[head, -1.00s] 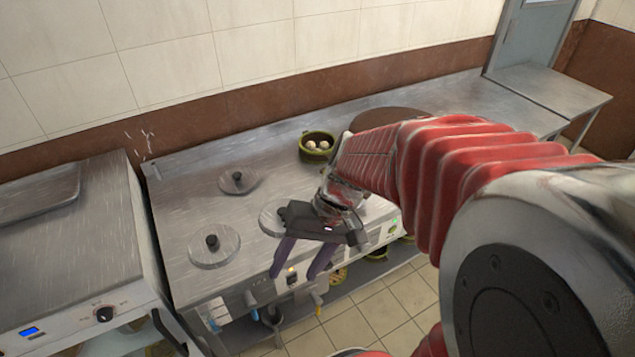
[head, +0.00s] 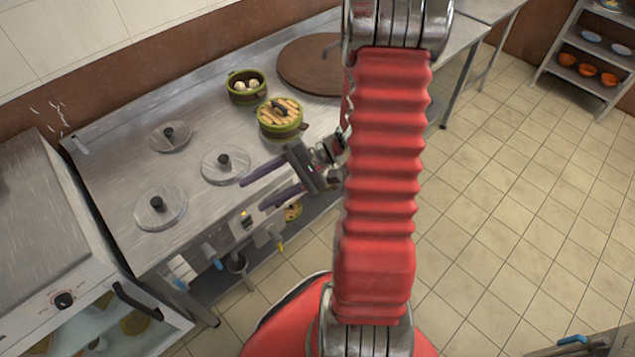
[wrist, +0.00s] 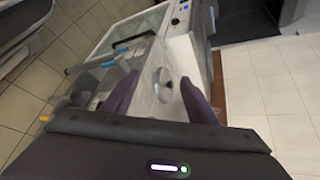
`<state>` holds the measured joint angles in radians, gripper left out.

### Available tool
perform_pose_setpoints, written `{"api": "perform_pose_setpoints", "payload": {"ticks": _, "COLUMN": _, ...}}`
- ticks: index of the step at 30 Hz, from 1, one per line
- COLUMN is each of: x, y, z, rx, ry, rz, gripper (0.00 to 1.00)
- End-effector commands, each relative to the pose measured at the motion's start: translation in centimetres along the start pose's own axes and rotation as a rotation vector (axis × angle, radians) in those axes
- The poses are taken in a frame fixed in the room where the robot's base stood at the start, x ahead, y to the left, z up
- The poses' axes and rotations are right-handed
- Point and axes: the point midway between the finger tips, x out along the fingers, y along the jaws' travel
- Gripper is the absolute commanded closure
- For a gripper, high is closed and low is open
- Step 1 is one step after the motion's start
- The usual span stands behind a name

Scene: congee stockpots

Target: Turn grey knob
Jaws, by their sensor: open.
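My gripper (head: 252,195) is open and empty, with its two purple fingers pointing left over the front edge of the steel stockpot counter (head: 112,185). In the wrist view, my gripper (wrist: 160,78) has a round lid (wrist: 164,90) in line between its fingers, apart from them. A dark round knob (head: 64,300) is on the white front of the left-hand appliance, far from my gripper; it also shows small in the wrist view (wrist: 175,21). I cannot tell a clearly grey knob. The counter's front panel has a control box (head: 247,222), partly near the fingers.
Round steel lids (head: 160,207) with black grips sit in the counter top. A green pot with white buns (head: 246,86) and a green steamer with a slatted lid (head: 280,117) stand near my arm. Blue-handled (head: 212,256) taps stick out at the front.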

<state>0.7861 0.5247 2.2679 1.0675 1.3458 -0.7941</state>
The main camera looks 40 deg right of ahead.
Motion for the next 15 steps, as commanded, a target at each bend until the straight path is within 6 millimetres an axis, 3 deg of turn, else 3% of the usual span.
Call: {"api": "perform_pose_setpoints", "payload": {"ticks": 15, "x": -4.5, "y": 7.0, "z": -8.4, "rx": 0.157, "ry": 0.249, "rz": -0.432, "gripper": 0.47}}
